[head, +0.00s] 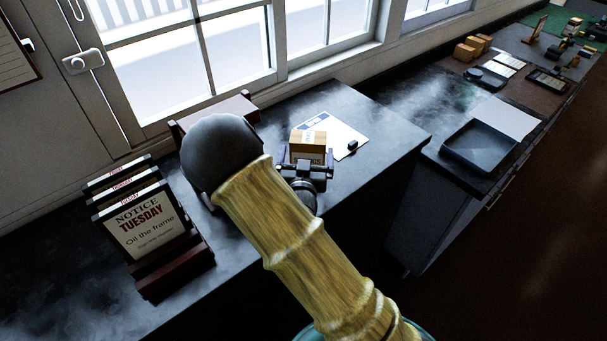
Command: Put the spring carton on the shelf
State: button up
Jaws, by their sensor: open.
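The spring carton (308,146) is a small tan box with lighter tape, its dark front lettering partly readable as "NGS". It sits on the dark counter near the window, beside a white sheet. My gripper (308,160) is at the carton with its jaws open, one finger on either side of it. Whether the fingers touch the carton cannot be told. A low brown wooden stand (232,108), possibly the shelf, is left of the carton, mostly hidden behind my arm's dark round joint.
A rack of notice cards (143,222), the front one reading "Tuesday", stands at left. A white sheet (330,132) with a small black item (352,147) lies right of the carton. A dark tray (482,146) and several tan boxes (465,52) are on the right-hand counter.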

jog(key=s, duration=0.1)
jog(key=s+b, duration=0.1)
jog(key=s, duration=0.3)
jog(key=shift+s+a+b, duration=0.1)
jog(key=shift+a+b, duration=0.2)
jog(key=shift+a, duration=0.1)
jog(key=shift+d, duration=0.1)
jog(key=d+f+g, duration=0.1)
jog(key=g, duration=0.1)
jog(key=d+f+m+g, duration=0.1)
jog(key=d+f+g, duration=0.1)
jog(key=shift+d+f, duration=0.1)
jog(key=shift+d, duration=0.15)
jog(key=s+g, duration=0.1)
jog(key=s+d+f+g+y, duration=0.1)
jog(key=s+d+g, duration=0.1)
jog(key=g, duration=0.1)
jog(key=shift+f, duration=0.3)
jog(key=s+d+r+n+g+y, duration=0.1)
jog(key=s+d+r+g, duration=0.1)
jog(key=s, duration=0.5)
jog(key=s+d+r+n+g, duration=0.1)
jog(key=s+d+r+g, duration=0.1)
jog(key=s+g, duration=0.3)
jog(key=shift+s+d+n+y, duration=0.4)
jog(key=shift+s+d, duration=0.4)
jog(key=shift+s, duration=0.4)
